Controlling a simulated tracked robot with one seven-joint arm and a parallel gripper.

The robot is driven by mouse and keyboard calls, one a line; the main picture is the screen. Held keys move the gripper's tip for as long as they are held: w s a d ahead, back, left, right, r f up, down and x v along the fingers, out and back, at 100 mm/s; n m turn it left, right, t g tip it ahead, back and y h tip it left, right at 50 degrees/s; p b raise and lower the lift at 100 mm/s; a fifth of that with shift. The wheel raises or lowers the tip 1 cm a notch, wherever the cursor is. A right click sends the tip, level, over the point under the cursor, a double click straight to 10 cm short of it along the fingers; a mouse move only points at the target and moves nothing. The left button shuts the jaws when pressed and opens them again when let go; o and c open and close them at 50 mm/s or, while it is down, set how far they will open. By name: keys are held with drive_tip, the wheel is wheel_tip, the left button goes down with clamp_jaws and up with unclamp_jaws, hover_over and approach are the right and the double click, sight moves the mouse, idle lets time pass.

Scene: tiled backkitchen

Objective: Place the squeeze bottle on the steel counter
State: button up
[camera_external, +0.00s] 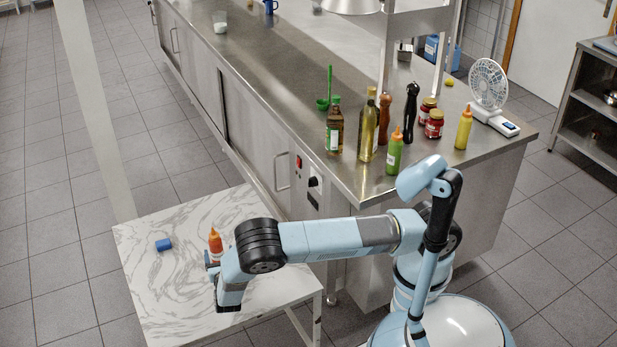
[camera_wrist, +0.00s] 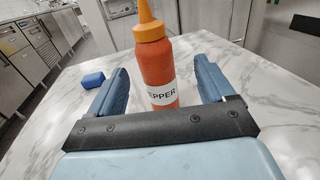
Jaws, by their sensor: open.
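An orange-red squeeze bottle (camera_external: 215,243) with a pointed orange cap stands upright on the marble-patterned table (camera_external: 160,290). In the wrist view the bottle (camera_wrist: 158,75) shows a white label reading "EPPER" and stands between the two blue fingers. My gripper (camera_wrist: 163,85) is open, with a finger on each side of the bottle and a visible gap to both. In the external view my gripper (camera_external: 212,262) is low over the table at the bottle and hides its lower part. The steel counter (camera_external: 290,80) runs behind, higher than the table.
A blue block (camera_external: 163,245) lies on the table left of the bottle. The counter's near end holds green (camera_external: 395,152) and yellow (camera_external: 464,128) squeeze bottles, glass bottles, mills, jars and a white fan (camera_external: 490,90). The counter's middle stretch is mostly clear.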

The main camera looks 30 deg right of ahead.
sight(214, 239)
drive_tip(key=shift+a+x, duration=0.15)
drive_tip(key=shift+x, duration=1.8)
drive_tip(key=shift+a+x, duration=0.15)
drive_tip(key=shift+x, duration=1.8)
drive_tip(key=shift+w, duration=0.1)
drive_tip(key=shift+c, duration=0.3)
drive_tip(key=c, duration=1.2)
drive_tip(key=shift+r, duration=0.1)
drive_tip(key=shift+c, duration=0.2)
